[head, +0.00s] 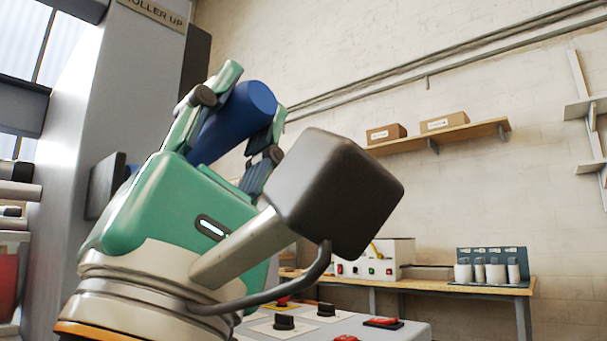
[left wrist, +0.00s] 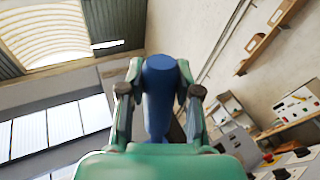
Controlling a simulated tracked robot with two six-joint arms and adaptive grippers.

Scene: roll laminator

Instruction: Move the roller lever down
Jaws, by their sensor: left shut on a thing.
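The roller lever (head: 222,125) has a thick blue handle that slants up to the right in the head view. Its lower end is hidden behind my gripper's green body. My left gripper (head: 253,98) is shut on the blue handle, with one finger on each side of it. In the left wrist view the blue handle (left wrist: 158,105) stands between the two fingers of the gripper (left wrist: 159,72). My right gripper is in neither view.
A grey machine column (head: 125,75) with a "ROLLER UP" sign (head: 155,13) stands close on the left. A control panel (head: 365,329) with knobs and red buttons lies below. A workbench (head: 500,290) and a wall shelf (head: 450,134) with boxes are behind. Open air lies to the right.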

